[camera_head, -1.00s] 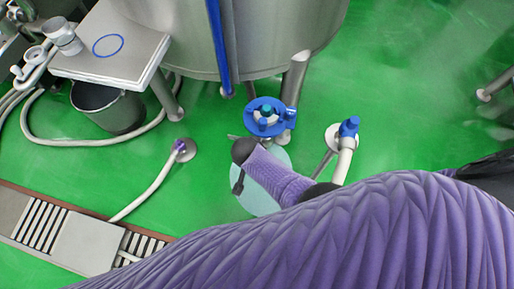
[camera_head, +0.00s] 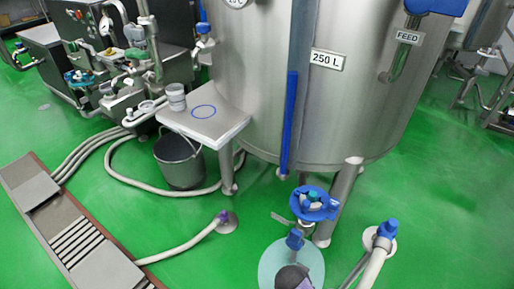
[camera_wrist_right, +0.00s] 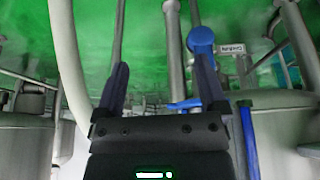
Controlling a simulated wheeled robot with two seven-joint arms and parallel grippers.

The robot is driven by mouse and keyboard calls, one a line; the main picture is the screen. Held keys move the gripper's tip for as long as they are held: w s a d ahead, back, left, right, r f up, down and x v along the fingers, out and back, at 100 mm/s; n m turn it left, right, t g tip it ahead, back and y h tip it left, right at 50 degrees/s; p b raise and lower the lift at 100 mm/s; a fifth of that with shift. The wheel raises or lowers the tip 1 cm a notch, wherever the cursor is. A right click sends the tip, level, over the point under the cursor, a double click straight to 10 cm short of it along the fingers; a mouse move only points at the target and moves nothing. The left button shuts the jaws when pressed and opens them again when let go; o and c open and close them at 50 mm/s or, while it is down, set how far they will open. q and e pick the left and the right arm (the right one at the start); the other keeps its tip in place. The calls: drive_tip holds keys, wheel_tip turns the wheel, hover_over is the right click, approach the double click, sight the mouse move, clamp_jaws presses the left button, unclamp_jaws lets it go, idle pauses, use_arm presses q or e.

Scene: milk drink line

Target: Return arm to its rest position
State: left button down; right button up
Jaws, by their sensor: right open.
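My right gripper (camera_wrist_right: 160,66) shows in the right wrist view with its two dark fingers spread apart. Nothing sits between them. In the head view, only a dark rounded end of my arm (camera_head: 293,278) with a bit of purple sleeve shows at the bottom edge, in front of a pale round disc (camera_head: 267,264) on the floor. It is below the blue valve wheel (camera_head: 314,204) under the tank. The rest of that arm is out of the head view. My left gripper is not in view.
A steel tank (camera_head: 345,100) marked 250 L stands on legs. Left of it are a small steel table (camera_head: 215,128) with a grey cup (camera_head: 176,96), a bucket (camera_head: 180,165) and hoses. A blue-capped pipe (camera_head: 384,237) rises at lower right. Green floor is open on the right.

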drive_tip(key=s+d+r+h, duration=0.1)
drive_tip(key=d+r+h, duration=0.2)
drive_tip(key=d, duration=0.9)
drive_tip(key=d+r+h, duration=0.2)
drive_tip(key=d+r, duration=0.1)
drive_tip(key=d, duration=1)
drive_tip(key=s+d+r+h, duration=0.1)
drive_tip(key=d+r+h, duration=0.2)
drive_tip(key=d, duration=0.9)
drive_tip(key=s+a+f+n+g+y, duration=0.1)
drive_tip(key=s+f+n+g+y, duration=0.15)
drive_tip(key=s+f+n, duration=0.9)
drive_tip(key=s+a+f+g+y, duration=0.1)
drive_tip(key=s+f+g+y, duration=0.15)
drive_tip(key=s, duration=1.85)
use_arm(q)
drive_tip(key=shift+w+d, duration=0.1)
use_arm(e)
drive_tip(key=s+a+f+m+y, duration=0.1)
drive_tip(key=a+f+y, duration=0.1)
drive_tip(key=a, duration=1)
drive_tip(key=s+a+f+m+y, duration=0.1)
drive_tip(key=a+f+y, duration=0.2)
drive_tip(key=a, duration=0.9)
drive_tip(key=shift+f+t, duration=0.3)
drive_tip(key=shift+f, duration=0.25)
